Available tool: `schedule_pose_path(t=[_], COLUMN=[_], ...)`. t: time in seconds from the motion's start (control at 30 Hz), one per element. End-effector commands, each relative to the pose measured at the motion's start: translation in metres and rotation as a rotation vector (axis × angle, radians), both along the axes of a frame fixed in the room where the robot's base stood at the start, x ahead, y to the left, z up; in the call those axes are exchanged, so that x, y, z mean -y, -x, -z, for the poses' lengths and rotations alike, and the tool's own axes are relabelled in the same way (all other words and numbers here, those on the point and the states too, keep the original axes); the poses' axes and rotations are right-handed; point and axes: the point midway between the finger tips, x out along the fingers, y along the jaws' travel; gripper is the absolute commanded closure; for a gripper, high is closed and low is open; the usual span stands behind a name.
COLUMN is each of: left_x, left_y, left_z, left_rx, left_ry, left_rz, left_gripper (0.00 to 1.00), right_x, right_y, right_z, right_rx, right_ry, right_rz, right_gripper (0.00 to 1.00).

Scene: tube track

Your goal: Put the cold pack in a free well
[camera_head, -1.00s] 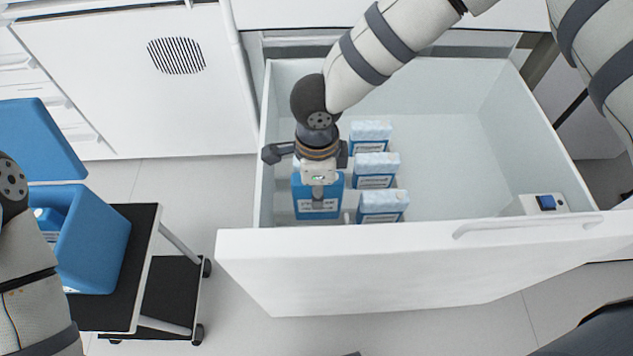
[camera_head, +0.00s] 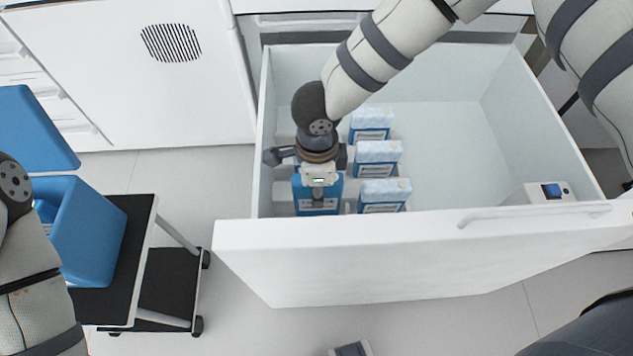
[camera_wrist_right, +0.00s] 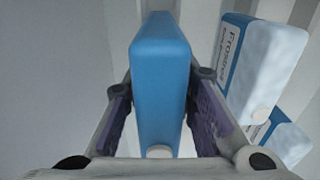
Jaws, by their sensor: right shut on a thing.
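The cold pack (camera_head: 318,200) is a plain blue block with a white label, at the left of the open drawer (camera_head: 440,225). My right gripper (camera_head: 318,183) points down and is shut on it. In the right wrist view the blue pack (camera_wrist_right: 160,85) stands between the two fingers. Three frosted packs (camera_head: 371,125) (camera_head: 377,158) (camera_head: 384,194) stand in a row just right of it in the drawer. The well floor under the held pack is hidden, so I cannot tell whether it touches bottom. My left gripper is out of view.
A blue cool box (camera_head: 95,235) with its lid (camera_head: 35,130) open stands on a black-topped cart (camera_head: 130,265) at left. A small box with a blue switch (camera_head: 551,191) sits at the drawer's right.

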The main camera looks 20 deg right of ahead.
Motion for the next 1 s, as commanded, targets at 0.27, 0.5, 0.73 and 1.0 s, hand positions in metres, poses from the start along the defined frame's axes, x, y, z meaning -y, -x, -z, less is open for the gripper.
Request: schedule_pose_path(t=[0.27, 0.5, 0.73, 1.0], left_x=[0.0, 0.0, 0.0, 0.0], left_y=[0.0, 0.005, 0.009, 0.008], left_z=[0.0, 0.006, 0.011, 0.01], left_rx=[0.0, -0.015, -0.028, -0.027], left_ry=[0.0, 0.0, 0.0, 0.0], left_rz=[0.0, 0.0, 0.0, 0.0], left_gripper=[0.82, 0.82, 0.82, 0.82], right_x=[0.0, 0.0, 0.0, 0.0], right_y=[-0.001, 0.0, 0.0, -0.001], right_z=[0.0, 0.014, 0.027, 0.027], right_rx=[0.002, -0.001, 0.001, 0.003], right_ry=[0.0, 0.001, 0.0, 0.0], right_rz=[0.0, -0.001, -0.001, -0.001], right_gripper=[1.0, 1.0, 1.0, 1.0])
